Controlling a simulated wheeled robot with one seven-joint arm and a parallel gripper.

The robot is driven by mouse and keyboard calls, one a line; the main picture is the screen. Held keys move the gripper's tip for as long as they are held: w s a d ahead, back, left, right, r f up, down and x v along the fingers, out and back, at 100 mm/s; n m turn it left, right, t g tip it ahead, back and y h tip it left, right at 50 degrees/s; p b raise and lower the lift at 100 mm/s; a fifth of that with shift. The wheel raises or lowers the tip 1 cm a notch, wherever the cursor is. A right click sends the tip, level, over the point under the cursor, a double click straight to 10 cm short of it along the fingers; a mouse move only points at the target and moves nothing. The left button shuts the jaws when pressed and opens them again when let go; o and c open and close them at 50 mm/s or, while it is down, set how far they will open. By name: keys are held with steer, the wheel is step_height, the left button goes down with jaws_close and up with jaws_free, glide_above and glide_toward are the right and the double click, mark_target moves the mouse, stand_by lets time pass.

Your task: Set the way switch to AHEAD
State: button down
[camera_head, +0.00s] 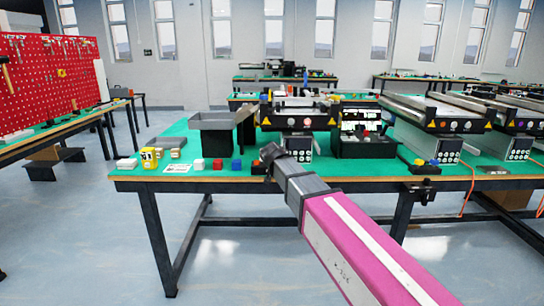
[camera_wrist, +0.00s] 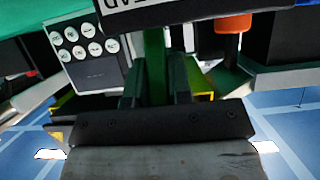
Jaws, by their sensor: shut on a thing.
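My gripper (camera_wrist: 156,88) shows in the wrist view with its two dark fingers close together around something narrow, which looks like the lever of the way switch. The lever is mostly hidden between the fingers. A white label (camera_wrist: 180,10) with black letters ending in "AD" crosses the top of the wrist view, partly cut off. In the head view my gripper (camera_head: 270,152) is at the front edge of the green table, at the near conveyor. The lever's setting cannot be read in either view.
A panel of round buttons (camera_wrist: 86,38) is left of my fingers, and an orange-red cylinder (camera_wrist: 232,22) is to the right.

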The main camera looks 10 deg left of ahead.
steer(key=shift+s+f+t, duration=0.1)
steer(key=shift+s+t, duration=0.15)
steer(key=shift+t, duration=0.25)
steer(key=shift+d, duration=0.1)
stand_by(0.3)
steer(key=c, duration=1)
jaws_free()
steer(key=shift+c, duration=0.2)
steer(key=v, duration=1)
steer(key=shift+s, duration=0.45)
steer(key=shift+d+f, duration=0.15)
steer(key=shift+d, duration=0.05)
